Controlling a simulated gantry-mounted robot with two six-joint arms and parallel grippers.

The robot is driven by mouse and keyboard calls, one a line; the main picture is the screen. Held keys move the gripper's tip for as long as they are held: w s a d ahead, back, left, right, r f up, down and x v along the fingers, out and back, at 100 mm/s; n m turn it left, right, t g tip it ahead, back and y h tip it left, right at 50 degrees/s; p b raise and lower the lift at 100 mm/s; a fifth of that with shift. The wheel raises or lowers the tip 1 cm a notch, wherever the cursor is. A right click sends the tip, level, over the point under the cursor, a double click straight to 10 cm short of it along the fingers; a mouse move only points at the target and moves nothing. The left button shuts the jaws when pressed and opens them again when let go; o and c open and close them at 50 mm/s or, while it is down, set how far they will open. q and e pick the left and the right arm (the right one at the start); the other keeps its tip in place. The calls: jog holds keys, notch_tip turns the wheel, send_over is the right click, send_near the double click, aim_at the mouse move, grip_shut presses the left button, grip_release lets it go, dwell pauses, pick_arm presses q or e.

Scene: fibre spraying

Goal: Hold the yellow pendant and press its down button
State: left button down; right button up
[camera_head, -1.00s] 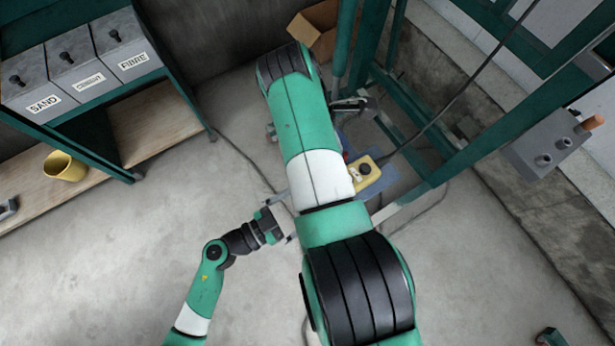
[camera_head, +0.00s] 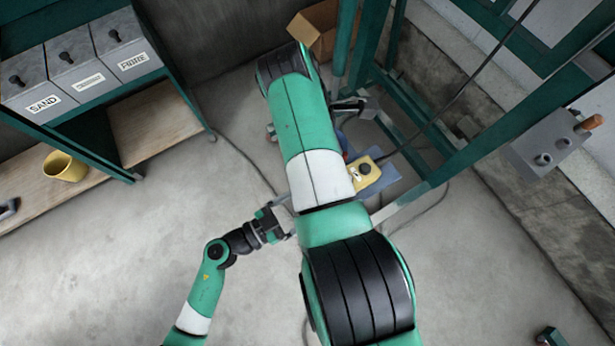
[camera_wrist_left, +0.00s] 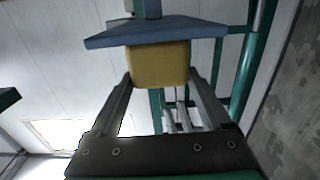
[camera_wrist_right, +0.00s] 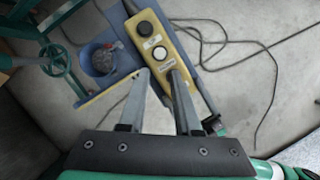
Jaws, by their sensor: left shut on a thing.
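The yellow pendant (camera_head: 368,174) shows just right of my right forearm in the head view, partly hidden by it. In the right wrist view the pendant (camera_wrist_right: 147,24) shows a black button (camera_wrist_right: 145,28) and a white button (camera_wrist_right: 159,54), with labels beneath them. My left gripper (camera_wrist_left: 158,80) is shut on the pendant, whose yellow end (camera_wrist_left: 158,64) fills the space between its fingers. My right gripper (camera_wrist_right: 160,73) has its fingers apart over the lower part of the pendant, below the white button. Whether they touch it is unclear.
A loose cable (camera_wrist_right: 262,52) lies on the floor. Green frame posts (camera_head: 450,160) stand right. A shelf with labelled bins (camera_head: 75,72) and a yellow pot (camera_head: 64,167) stand left.

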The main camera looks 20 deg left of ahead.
grip_shut()
dwell(1.4)
